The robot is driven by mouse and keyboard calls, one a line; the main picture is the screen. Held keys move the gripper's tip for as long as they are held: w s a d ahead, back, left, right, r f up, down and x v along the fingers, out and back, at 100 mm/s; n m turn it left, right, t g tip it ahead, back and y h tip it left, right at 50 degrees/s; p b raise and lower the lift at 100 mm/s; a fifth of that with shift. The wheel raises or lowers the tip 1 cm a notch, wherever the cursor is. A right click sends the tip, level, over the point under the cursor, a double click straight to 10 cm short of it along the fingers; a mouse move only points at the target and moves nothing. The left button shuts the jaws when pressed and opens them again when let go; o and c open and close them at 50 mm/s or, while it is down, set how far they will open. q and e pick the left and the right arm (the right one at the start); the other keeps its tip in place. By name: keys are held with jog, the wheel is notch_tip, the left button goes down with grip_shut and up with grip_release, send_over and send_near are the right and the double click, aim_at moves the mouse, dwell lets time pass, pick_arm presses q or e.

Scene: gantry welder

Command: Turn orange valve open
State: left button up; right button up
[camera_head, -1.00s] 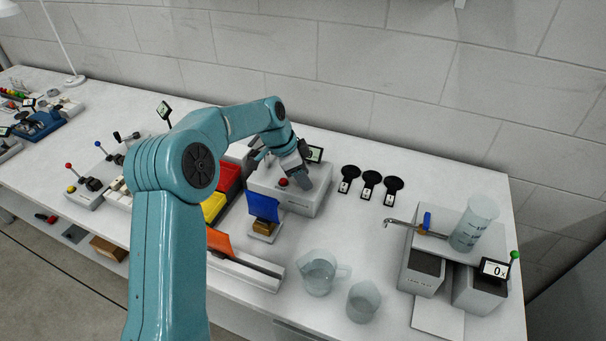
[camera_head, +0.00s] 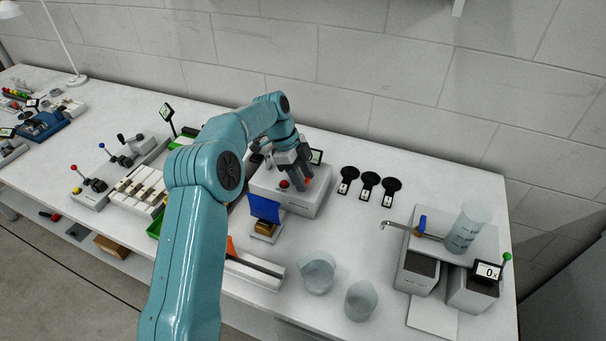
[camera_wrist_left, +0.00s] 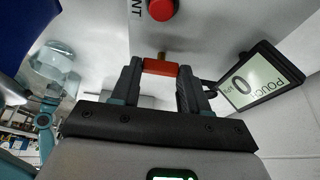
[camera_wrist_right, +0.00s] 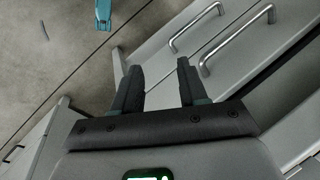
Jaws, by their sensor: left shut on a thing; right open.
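The orange valve (camera_wrist_left: 160,67) shows in the left wrist view as a small orange-red handle on a brass stem, on top of a light grey box (camera_head: 312,203). My left gripper (camera_wrist_left: 160,75) is shut on this handle, with one finger at each end of it. In the head view my left gripper (camera_head: 297,178) is over the box, and the handle is mostly hidden by its fingers. A red button (camera_wrist_left: 162,9) sits on the same box, close to the gripper. My right gripper (camera_wrist_right: 160,85) is open and empty in front of drawer handles, away from the valve.
A small display (camera_wrist_left: 262,80) stands close beside the left gripper. A blue plate (camera_head: 264,208) rises in front of the box. Black paddles (camera_head: 368,180) lie to the right. Clear beakers (camera_head: 318,275) stand at the front. The table between the box and the paddles is clear.

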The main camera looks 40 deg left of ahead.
pick_arm(q)
jog(key=shift+r, duration=0.1)
dwell(0.3)
jog(key=o, duration=1.1)
jog(key=shift+c, duration=0.2)
jog(key=shift+a, duration=0.1)
jog(key=shift+a+r, duration=0.15)
jog(key=shift+r, duration=0.25)
jog(key=p+v, duration=0.6)
jog(key=v, duration=0.9)
jog(key=shift+r+p, duration=0.2)
jog(key=shift+p, duration=0.15)
